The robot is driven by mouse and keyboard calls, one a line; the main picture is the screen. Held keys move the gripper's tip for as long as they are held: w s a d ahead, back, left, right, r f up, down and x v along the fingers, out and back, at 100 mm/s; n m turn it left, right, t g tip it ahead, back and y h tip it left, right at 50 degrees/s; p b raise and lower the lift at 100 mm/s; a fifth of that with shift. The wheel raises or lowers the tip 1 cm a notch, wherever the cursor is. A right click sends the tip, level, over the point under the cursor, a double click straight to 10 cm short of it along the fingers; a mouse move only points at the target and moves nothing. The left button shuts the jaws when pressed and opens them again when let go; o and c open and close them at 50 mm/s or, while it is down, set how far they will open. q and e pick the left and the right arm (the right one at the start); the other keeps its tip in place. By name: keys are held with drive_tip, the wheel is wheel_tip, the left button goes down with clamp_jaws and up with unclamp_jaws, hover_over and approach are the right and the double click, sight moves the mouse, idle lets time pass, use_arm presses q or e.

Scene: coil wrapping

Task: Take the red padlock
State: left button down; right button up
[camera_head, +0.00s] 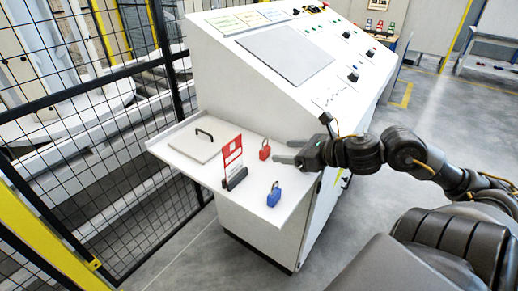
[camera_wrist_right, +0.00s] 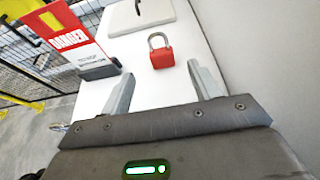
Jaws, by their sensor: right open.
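The red padlock (camera_head: 264,150) stands on the white side shelf (camera_head: 240,192) of the control console, its grey shackle up. My right gripper (camera_head: 283,151) reaches in from the right, just beside the padlock. In the wrist view its two fingers (camera_wrist_right: 160,82) are apart with nothing between them. My left gripper is not in view.
A red-and-white danger tag in a black holder (camera_head: 236,178) and a blue padlock (camera_head: 274,196) stand nearer the shelf's front. A white lid or panel with a black handle (camera_head: 195,145) lies at the back left. The sloped console (camera_head: 290,60) rises behind; mesh fencing (camera_head: 100,190) stands left.

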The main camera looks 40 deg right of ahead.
sight(267, 149)
drive_tip(key=shift+w+a+f, duration=0.15)
drive_tip(key=shift+w, duration=0.2)
drive_tip(key=shift+x, duration=1.25)
drive_tip(key=shift+w+f, duration=0.1)
drive_tip(key=shift+w, duration=0.3)
drive_tip(key=shift+w+a+f, duration=0.15)
drive_tip(key=shift+w+f, duration=0.1)
drive_tip(key=shift+w, duration=0.2)
drive_tip(key=shift+w+a, duration=0.1)
drive_tip(key=shift+w, duration=0.4)
drive_tip(key=p+x, duration=0.1)
drive_tip(key=x, duration=0.2)
drive_tip(key=shift+w, duration=0.1)
drive_tip(key=shift+w+a+f, duration=0.15)
drive_tip(key=shift+w+f, duration=0.2)
drive_tip(key=shift+w, duration=0.1)
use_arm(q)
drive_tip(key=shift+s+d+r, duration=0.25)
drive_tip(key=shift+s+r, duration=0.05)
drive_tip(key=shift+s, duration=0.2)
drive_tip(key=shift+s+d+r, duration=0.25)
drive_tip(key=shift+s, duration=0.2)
